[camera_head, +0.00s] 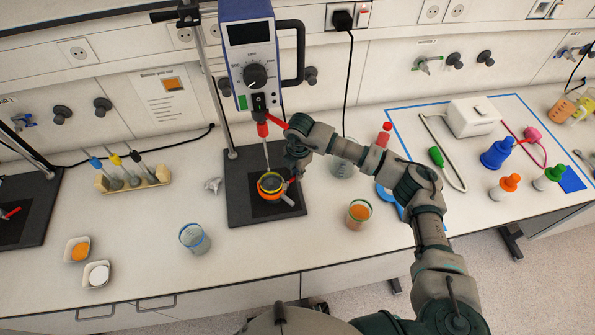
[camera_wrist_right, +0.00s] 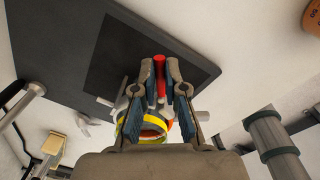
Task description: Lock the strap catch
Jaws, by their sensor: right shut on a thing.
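A vessel with a yellow rim and orange band (camera_head: 270,186) stands on the dark base plate (camera_head: 240,214) under the overhead stirrer (camera_head: 252,62). The stirrer's shaft reaches down to it. In the right wrist view, the yellow ring (camera_wrist_right: 130,124) shows between and below my fingers. My right gripper (camera_head: 291,180) is at the vessel's right side, pointing down. In the right wrist view, its fingers (camera_wrist_right: 159,84) are closed on a slim red lever (camera_wrist_right: 160,72), which seems to be the strap catch. The fingers hide part of the vessel and the strap. My left gripper is not in view.
A glass beaker (camera_head: 194,240) stands left of the plate, and a cup of orange liquid (camera_head: 358,214) to the right. A tube rack (camera_head: 133,180) is at the left. Coloured flasks (camera_head: 497,152) stand at the right. The front middle of the bench is clear.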

